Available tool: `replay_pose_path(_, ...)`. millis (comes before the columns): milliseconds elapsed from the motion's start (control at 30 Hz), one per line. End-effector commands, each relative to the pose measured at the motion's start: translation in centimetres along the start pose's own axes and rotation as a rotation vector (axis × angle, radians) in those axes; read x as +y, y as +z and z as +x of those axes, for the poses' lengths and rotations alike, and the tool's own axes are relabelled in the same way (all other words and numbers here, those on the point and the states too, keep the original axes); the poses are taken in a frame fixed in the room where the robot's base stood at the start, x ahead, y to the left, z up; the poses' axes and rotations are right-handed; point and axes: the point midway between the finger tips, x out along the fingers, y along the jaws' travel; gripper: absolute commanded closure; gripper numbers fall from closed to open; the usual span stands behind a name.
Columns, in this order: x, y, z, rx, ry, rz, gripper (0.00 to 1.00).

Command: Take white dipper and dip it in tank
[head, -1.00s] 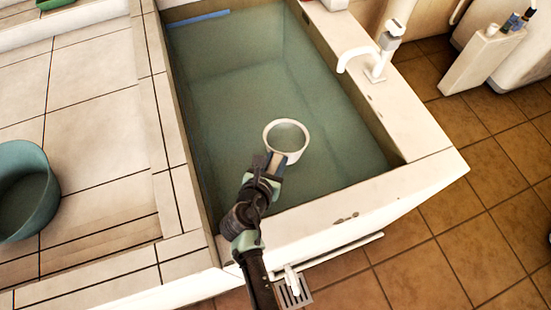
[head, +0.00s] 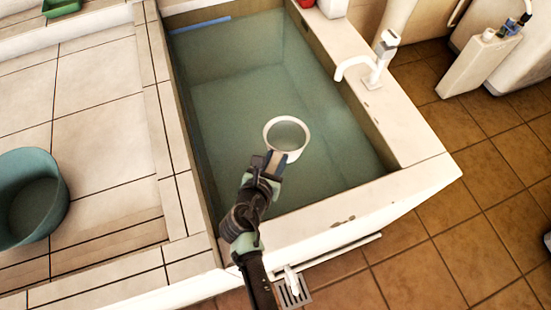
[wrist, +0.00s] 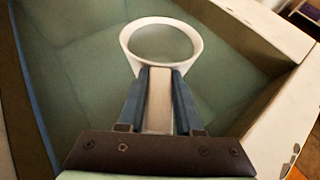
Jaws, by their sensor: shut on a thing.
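The white dipper (head: 286,137) is a round cup with its open top facing up, over the water of the tank (head: 329,205). It also shows in the wrist view (wrist: 128,50), ahead of the fingers. My gripper (head: 275,164) is shut on the dipper's pale handle, with a blue finger on each side of it in the wrist view (wrist: 159,100). The tank is a deep white-rimmed basin with greenish water. I cannot tell whether the dipper's bottom touches the water or whether the cup holds any.
A white tap (head: 372,66) stands on the tank's right rim. A teal bucket (head: 32,200) sits on the tiled ledge at left, and a green dish (head: 62,7) is at top left. A blue strip (head: 200,25) lies along the tank's far edge. Brown tiled floor is at right.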

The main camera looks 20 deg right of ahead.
Motion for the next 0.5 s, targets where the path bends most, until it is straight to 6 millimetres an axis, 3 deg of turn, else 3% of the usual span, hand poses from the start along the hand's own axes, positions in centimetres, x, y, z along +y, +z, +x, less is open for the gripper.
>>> replay_pose_path(33, 0.1, 1.2, -0.6, -0.009, 0.002, 0.0, 1.0)
replay_pose_path(500, 0.1, 6.0, -3.3, -0.052, 0.002, -0.001, 1.0)
